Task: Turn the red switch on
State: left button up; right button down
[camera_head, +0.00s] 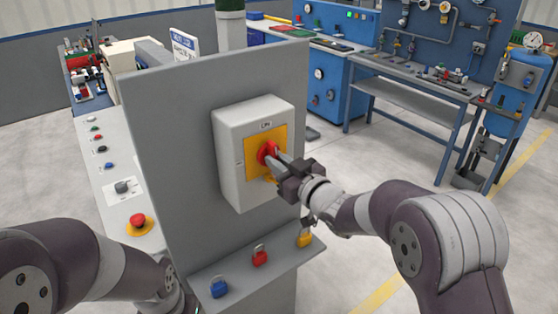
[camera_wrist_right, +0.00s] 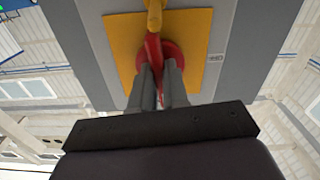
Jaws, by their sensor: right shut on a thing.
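The red switch (camera_head: 267,152) sits on a yellow plate (camera_head: 252,157) on the front of a light grey box (camera_head: 229,163), which is fixed to an upright grey panel. My right gripper (camera_head: 277,161) is at the switch from the right, its fingers closed on the red handle. In the right wrist view the red switch (camera_wrist_right: 153,52) shows between the two grey fingertips (camera_wrist_right: 159,72), with the yellow plate behind it. The fingers hide part of the handle. My left arm comes in at the lower left, and its gripper is not visible.
Blue (camera_head: 219,288), red (camera_head: 260,257) and yellow (camera_head: 304,238) padlocks lie on a ledge below the box. A red mushroom button (camera_head: 138,220) is on the console at the left. Blue workbenches stand behind at the right, with open floor before them.

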jog(key=shift+r+m, duration=0.1)
jog(key=shift+m, duration=0.5)
jog(key=c, duration=1.3)
grip_release()
jog(key=shift+o, duration=0.9)
jog(key=shift+w+a, duration=0.1)
jog(key=shift+s+d, duration=0.25)
jog(key=shift+s, duration=0.05)
jog(key=b+v, duration=0.2)
jog(key=v, duration=1)
